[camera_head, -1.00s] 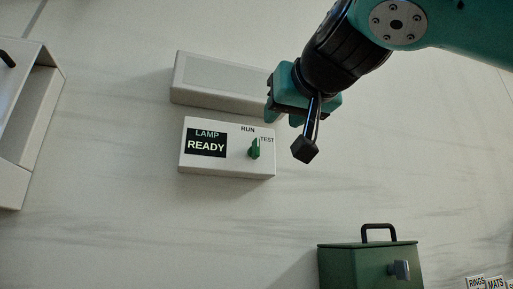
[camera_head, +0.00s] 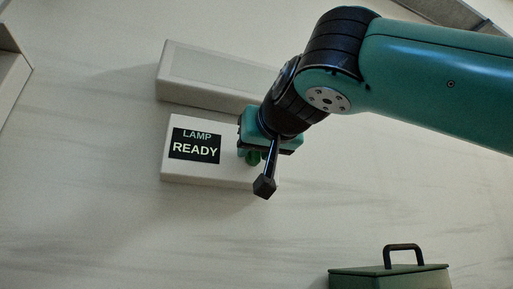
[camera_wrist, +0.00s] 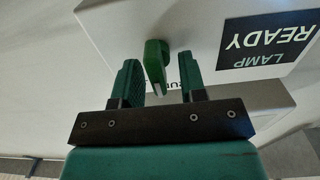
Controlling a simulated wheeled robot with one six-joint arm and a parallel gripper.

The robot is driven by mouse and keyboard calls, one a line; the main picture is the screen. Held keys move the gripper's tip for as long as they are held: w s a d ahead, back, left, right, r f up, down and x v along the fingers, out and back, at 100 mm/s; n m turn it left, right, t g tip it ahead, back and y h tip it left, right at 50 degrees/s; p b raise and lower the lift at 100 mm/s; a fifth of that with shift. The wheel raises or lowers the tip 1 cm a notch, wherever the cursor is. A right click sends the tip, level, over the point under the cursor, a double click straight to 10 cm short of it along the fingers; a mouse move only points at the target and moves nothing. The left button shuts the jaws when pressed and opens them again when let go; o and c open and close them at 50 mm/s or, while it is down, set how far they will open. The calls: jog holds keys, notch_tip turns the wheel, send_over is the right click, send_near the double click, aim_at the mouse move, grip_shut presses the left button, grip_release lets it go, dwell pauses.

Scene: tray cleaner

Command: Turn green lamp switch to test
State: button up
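The white lamp box (camera_head: 190,172) has a dark display (camera_head: 195,147) reading LAMP READY; it also shows upside down in the wrist view (camera_wrist: 205,25). The green switch (camera_wrist: 154,62) is a narrow upright knob with a white mark at its end, on the side of the partly covered RUN label. In the head view the switch (camera_head: 253,159) is mostly hidden behind my gripper (camera_head: 256,148). In the wrist view my gripper (camera_wrist: 158,72) is open, one finger on each side of the switch, with gaps visible. The TEST label is hidden.
A long pale block (camera_head: 215,78) lies just behind the lamp box. A green box with a black handle (camera_head: 390,278) stands at the lower right. A pale open container (camera_head: 10,75) is at the left edge. The surface in front of the lamp box is clear.

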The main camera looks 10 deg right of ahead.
jog(key=c, duration=0.7)
jog(key=shift+m, duration=0.4)
jog(key=m, duration=0.2)
jog(key=m+b, duration=0.1)
jog(key=m, duration=0.1)
jog(key=m+b, duration=0.1)
jog(key=shift+d+f+m, duration=0.2)
jog(key=shift+d+m, duration=0.1)
jog(key=shift+m, duration=0.1)
jog(key=m+b, duration=0.1)
jog(key=m, duration=0.1)
jog(key=m+b, duration=0.1)
jog(key=m, duration=0.2)
jog(key=shift+w+d+f, duration=0.1)
jog(key=shift+d+f, duration=0.05)
jog(key=shift+d, duration=0.05)
jog(key=shift+m, duration=0.4)
jog(key=o, duration=0.7)
